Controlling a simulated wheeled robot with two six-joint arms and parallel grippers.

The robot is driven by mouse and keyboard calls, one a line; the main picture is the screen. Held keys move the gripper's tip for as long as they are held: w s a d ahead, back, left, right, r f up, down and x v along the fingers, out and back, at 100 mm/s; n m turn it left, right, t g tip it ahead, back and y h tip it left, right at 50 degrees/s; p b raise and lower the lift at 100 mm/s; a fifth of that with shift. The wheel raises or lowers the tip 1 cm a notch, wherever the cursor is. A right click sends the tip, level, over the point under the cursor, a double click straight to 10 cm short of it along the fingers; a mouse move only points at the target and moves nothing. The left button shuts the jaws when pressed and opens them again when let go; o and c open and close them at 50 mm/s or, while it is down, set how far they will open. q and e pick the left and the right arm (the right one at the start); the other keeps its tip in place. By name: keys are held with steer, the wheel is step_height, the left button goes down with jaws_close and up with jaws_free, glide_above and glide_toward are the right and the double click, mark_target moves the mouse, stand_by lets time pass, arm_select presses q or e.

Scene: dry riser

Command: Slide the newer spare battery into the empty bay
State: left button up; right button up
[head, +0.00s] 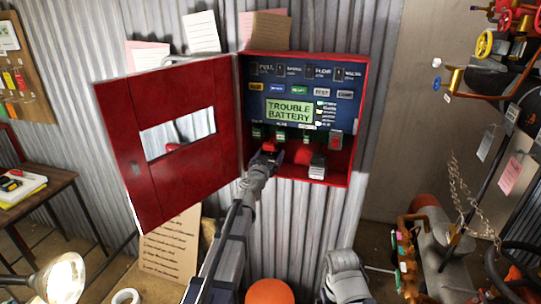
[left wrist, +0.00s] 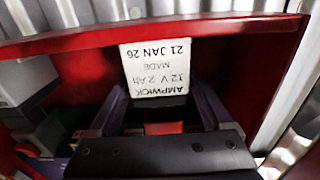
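The red cabinet (head: 357,100) stands open on the corrugated wall, its panel display reading "TROUBLE BATTERY". My left gripper (head: 268,157) reaches into its lower part, left of centre. In the left wrist view the fingers (left wrist: 158,108) are on both sides of a dark battery, apparently closed on it. Another battery-like grey block (head: 318,166) sits in the cabinet's lower right; a grey block (left wrist: 50,140) shows at left in the wrist view. The bay floor behind my gripper is hidden.
The red door (head: 185,180) hangs open to the left, close to my left arm. A wooden table (head: 50,190) stands at far left, a lit lamp (head: 62,278) at lower left. Pipes with a yellow valve wheel (head: 484,44) and a chain (head: 470,205) are at right.

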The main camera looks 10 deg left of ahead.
arm_select(q)
steer(key=shift+o, duration=1)
steer(key=s, duration=0.7)
steer(key=shift+s+a, duration=0.15)
steer(key=shift+s, duration=0.25)
